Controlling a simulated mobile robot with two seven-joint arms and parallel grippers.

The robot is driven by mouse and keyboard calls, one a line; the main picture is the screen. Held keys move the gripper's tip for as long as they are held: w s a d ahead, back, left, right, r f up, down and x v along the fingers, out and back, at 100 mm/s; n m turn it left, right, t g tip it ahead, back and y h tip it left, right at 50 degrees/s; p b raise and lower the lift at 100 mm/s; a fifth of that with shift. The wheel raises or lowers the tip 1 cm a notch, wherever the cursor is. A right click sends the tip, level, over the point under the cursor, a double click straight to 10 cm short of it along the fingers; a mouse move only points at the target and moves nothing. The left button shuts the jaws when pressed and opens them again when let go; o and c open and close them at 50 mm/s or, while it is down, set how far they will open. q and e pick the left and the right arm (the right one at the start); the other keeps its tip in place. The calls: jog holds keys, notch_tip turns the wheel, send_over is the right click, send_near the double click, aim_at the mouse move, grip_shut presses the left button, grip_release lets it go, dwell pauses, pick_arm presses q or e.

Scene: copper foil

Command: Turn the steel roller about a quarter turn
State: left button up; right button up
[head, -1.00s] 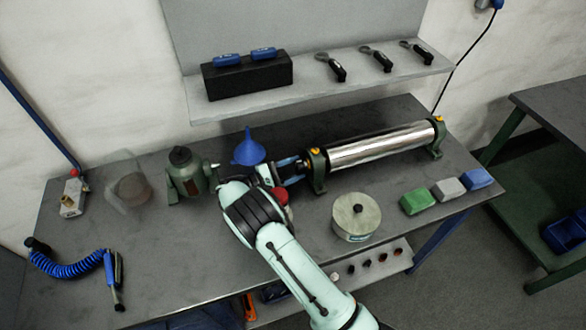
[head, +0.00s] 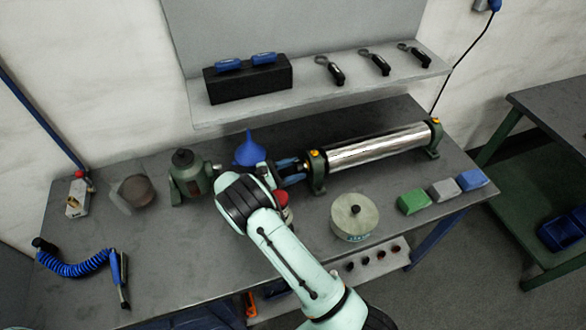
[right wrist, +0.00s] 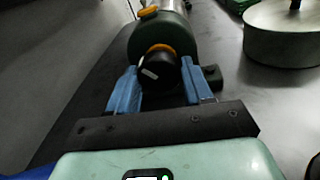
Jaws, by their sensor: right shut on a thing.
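The steel roller (head: 380,145) lies across the bench between two green bearing stands, and its shiny face shows in the head view. My right gripper (head: 288,169) is at the roller's left end, beside the near stand (head: 317,172). In the right wrist view, the blue fingers of my right gripper (right wrist: 158,85) are shut on the black end knob (right wrist: 157,70) of the roller, one finger on each side. A white mark shows on the knob. The roller's face is mostly hidden behind the stand there. My left gripper is not in view.
A round lidded tin (head: 354,217) stands in front of the roller. Green, grey and blue blocks (head: 443,190) lie at the right. A shelf (head: 320,85) runs above the bench.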

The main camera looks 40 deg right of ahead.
jog(key=n, duration=0.5)
jog(key=shift+g+y, duration=0.3)
jog(key=shift+g, duration=0.1)
jog(key=n, duration=0.4)
jog(key=shift+w+g+y, duration=0.1)
jog(key=shift+g+y, duration=0.2)
jog(key=shift+g, duration=0.1)
jog(key=shift+n, duration=0.4)
jog(key=o, duration=1)
jog(key=shift+o, duration=0.2)
jog(key=v, duration=1.3)
jog(key=shift+w+a, duration=0.1)
jog(key=shift+a, duration=0.1)
